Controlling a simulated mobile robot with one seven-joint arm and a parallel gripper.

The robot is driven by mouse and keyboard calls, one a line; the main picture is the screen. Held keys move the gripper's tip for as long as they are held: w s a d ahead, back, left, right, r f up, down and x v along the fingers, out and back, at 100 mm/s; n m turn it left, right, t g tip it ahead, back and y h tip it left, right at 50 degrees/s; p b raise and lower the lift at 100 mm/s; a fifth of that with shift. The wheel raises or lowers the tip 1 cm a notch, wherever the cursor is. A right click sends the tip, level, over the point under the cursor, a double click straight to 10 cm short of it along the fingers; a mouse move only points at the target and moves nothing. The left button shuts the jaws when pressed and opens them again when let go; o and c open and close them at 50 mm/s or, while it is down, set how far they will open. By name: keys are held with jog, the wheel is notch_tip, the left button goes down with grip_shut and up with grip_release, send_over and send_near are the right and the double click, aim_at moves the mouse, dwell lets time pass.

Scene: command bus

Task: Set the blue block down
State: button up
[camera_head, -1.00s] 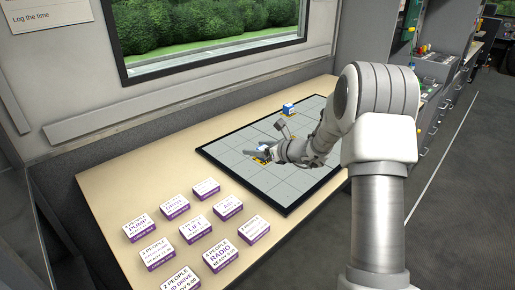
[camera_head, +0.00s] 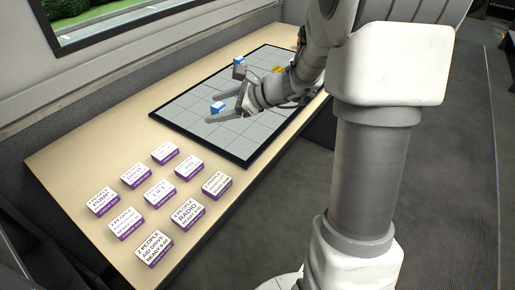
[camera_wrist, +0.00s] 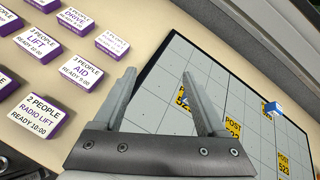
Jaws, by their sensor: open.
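A blue and white block (camera_head: 218,107) shows by my gripper's fingertips in the head view. My gripper (camera_head: 223,107) is open over the gridded grey board (camera_head: 185,115). I cannot tell whether the near block touches a finger. A second blue and white block (camera_head: 238,60) is farther along the board, near its wall-side edge, partly behind a grey part of my wrist. It appears to be the block (camera_wrist: 273,109) right of my fingers in the wrist view.
Several white and purple labelled cards (camera_head: 160,192) stand in rows on the beige table (camera_head: 75,160), near the board's black rim. Yellow post labels (camera_wrist: 232,127) mark board cells. The window wall runs along the table's far side. Grey floor lies to the right.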

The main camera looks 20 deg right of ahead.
jog(key=s+a+r+n+g+h, duration=0.1)
jog(key=s+a+r+n+g, duration=0.15)
jog(key=s+n, duration=0.45)
jog(key=s+a+r+n+g+h, duration=0.25)
jog(key=s+n, duration=0.25)
jog(key=s, duration=0.4)
jog(key=s+d+r+n+t+h, duration=0.2)
jog(key=s+d+n+h, duration=0.35)
jog(key=s+n, duration=0.55)
notch_tip(320, 180, up, 16)
jog(key=p, duration=1.7)
jog(key=shift+s+d+r, duration=0.15)
jog(key=shift+d+r, duration=0.05)
jog(key=shift+d, duration=0.05)
